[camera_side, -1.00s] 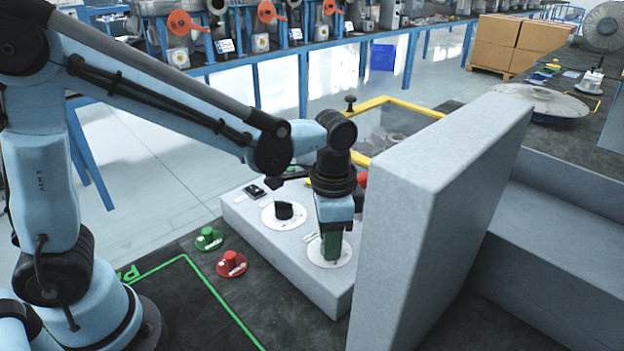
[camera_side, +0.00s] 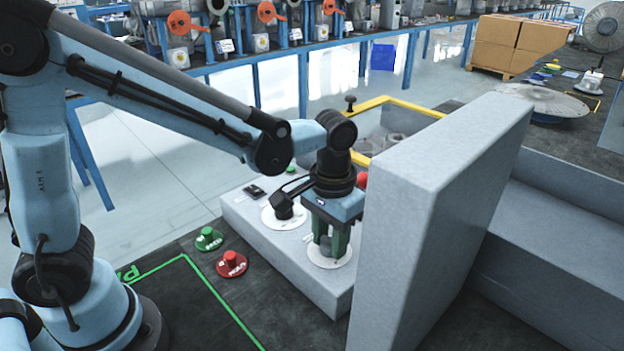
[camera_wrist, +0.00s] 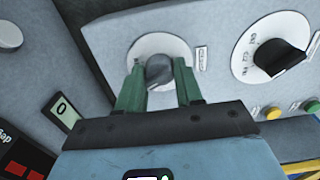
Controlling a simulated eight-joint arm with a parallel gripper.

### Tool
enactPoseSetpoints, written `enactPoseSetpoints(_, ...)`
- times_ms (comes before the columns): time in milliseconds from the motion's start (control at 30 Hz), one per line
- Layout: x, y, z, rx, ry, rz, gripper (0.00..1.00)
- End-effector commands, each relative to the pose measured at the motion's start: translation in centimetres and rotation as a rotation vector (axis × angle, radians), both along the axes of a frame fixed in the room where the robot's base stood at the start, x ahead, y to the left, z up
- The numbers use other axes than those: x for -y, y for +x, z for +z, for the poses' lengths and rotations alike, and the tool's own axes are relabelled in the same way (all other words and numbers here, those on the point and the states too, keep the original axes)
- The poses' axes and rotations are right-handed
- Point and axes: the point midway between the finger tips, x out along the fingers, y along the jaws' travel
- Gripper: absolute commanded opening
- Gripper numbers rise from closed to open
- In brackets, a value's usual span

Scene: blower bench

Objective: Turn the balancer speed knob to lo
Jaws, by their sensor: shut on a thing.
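A round grey knob (camera_wrist: 159,71) stands on a white dial disc (camera_wrist: 150,43) on top of the light grey control box (camera_side: 290,270). I take it to be the balancer speed knob; the small label beside the disc is not readable. My gripper (camera_side: 329,250) points down over this disc, with its green fingers on either side of the knob. It is shut on the knob. In the wrist view, both fingers reach to the knob's sides. The knob's pointer and the dial marks are not clear, so its setting cannot be read.
A black selector knob (camera_wrist: 279,58) on a marked white dial stands close by on the same box. A tall grey wall (camera_side: 440,200) rises just right of my gripper. Green (camera_side: 209,238) and red (camera_side: 232,262) buttons lie on the dark bench in front.

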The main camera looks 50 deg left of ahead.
Motion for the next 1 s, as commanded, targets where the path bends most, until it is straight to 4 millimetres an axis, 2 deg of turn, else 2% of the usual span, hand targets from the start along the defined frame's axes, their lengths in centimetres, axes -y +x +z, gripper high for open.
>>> enactPoseSetpoints(467, 0.01, -0.05, 0.06, -0.003, 0.000, 0.017, 0.05)
enactPoseSetpoints(500, 0.00, -0.04, 0.06, -0.003, 0.000, 0.017, 0.37)
enactPoseSetpoints(633, 0.00, -0.04, 0.05, -0.002, 0.000, 0.017, 0.57)
enactPoseSetpoints(667, 0.00, -0.03, 0.04, -0.002, 0.000, 0.017, 0.60)
enactPoseSetpoints(1000, 0.00, -0.01, 0.24, -0.001, 0.000, 0.016, 0.60)
